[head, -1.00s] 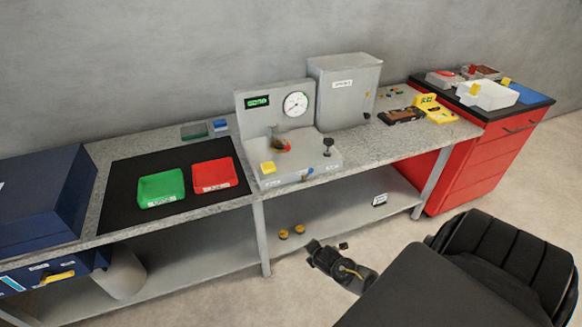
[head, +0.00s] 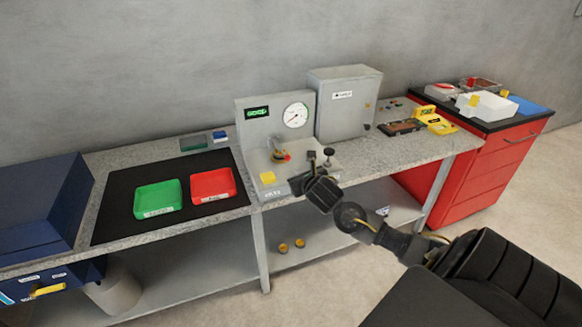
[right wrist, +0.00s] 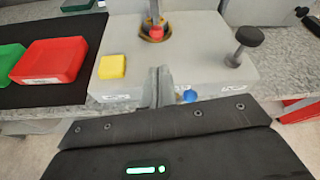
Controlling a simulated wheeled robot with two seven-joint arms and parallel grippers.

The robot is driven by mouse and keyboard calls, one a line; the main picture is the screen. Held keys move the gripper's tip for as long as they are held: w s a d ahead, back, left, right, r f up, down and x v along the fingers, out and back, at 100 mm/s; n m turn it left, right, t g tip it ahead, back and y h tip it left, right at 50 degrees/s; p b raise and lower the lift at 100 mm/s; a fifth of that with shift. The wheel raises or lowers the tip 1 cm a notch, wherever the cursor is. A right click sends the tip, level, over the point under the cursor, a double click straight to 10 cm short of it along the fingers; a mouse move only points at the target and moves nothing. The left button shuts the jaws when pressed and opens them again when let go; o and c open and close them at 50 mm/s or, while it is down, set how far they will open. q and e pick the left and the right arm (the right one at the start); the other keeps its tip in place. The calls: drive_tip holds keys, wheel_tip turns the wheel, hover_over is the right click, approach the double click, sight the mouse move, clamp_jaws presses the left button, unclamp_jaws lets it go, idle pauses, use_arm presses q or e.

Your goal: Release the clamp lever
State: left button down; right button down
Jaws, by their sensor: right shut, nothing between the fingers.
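A grey test fixture (head: 252,155) stands on the bench with a gauge panel at its back. On its top is a brass-coloured fitting with a red-tipped lever (head: 284,157), which also shows at the top of the right wrist view (right wrist: 155,30). A black knob on a post (head: 328,153) stands to its right, also in the right wrist view (right wrist: 248,38). I cannot tell for sure which is the clamp lever. My right gripper (head: 300,180) is at the fixture's front; its fingers (right wrist: 160,75) are shut and empty, short of the red-tipped lever. My left gripper is not in view.
A yellow block (right wrist: 112,66) sits on the fixture left of the fingers; a blue knob (right wrist: 189,96) is on its front, right of them. Green (head: 158,198) and red (head: 212,184) trays lie on a black mat. A grey cabinet (head: 347,103) stands behind right.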

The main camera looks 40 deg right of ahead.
sight(291, 173)
drive_tip(key=p+x, duration=0.1)
drive_tip(key=x, duration=0.9)
